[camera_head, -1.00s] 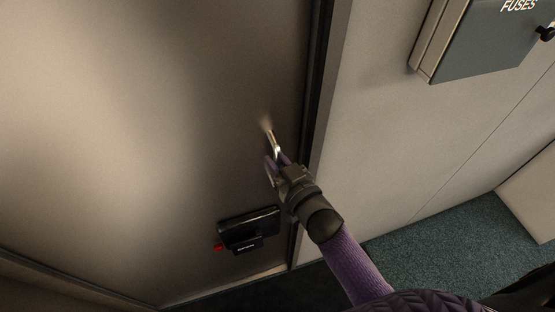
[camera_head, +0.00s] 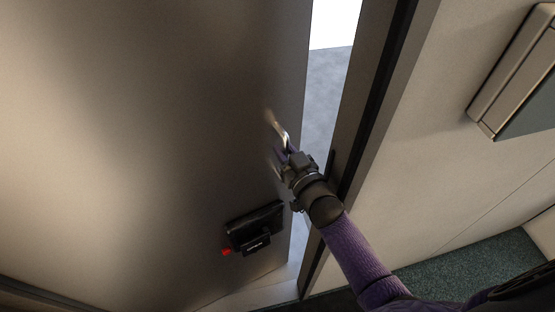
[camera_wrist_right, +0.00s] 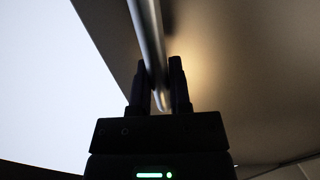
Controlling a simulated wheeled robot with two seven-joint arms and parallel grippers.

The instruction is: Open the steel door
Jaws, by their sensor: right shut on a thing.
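The steel door (camera_head: 150,130) fills the left of the head view and stands partly open. A bright gap shows between its right edge and the frame (camera_head: 365,110). The door's metal handle (camera_head: 281,134) is near that edge; in the right wrist view the handle bar (camera_wrist_right: 148,40) runs between the two fingers. My right gripper (camera_head: 285,156) is shut on the handle, and it also shows in the right wrist view (camera_wrist_right: 159,85). My left gripper is not in view.
A black box with a red knob (camera_head: 254,228) is fixed on the door below the handle. A grey wall box (camera_head: 520,75) is on the wall at the right. Pale floor (camera_head: 328,90) shows through the gap. Teal carpet (camera_head: 470,265) lies at the lower right.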

